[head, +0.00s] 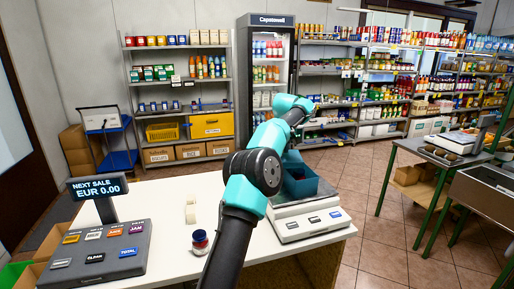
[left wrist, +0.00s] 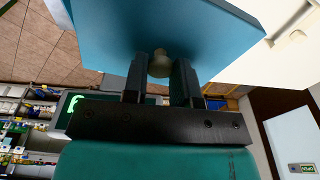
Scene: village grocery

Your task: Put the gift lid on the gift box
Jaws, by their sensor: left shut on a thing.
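The gift lid (left wrist: 165,35) is a flat blue square with a small pale knob (left wrist: 159,64). It fills the top of the left wrist view. My left gripper (left wrist: 160,78) is shut on the knob, one dark finger on each side. In the head view the open-topped blue gift box (head: 304,187) stands on the white scale at the right end of the counter. My left arm reaches across in front of it and hides its left part. I cannot clearly make out my gripper or the lid there. My right gripper is in neither view.
The scale (head: 313,222) stands on the white counter (head: 165,215). The till (head: 97,252) is at the far left. Stocked shelves stand well behind.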

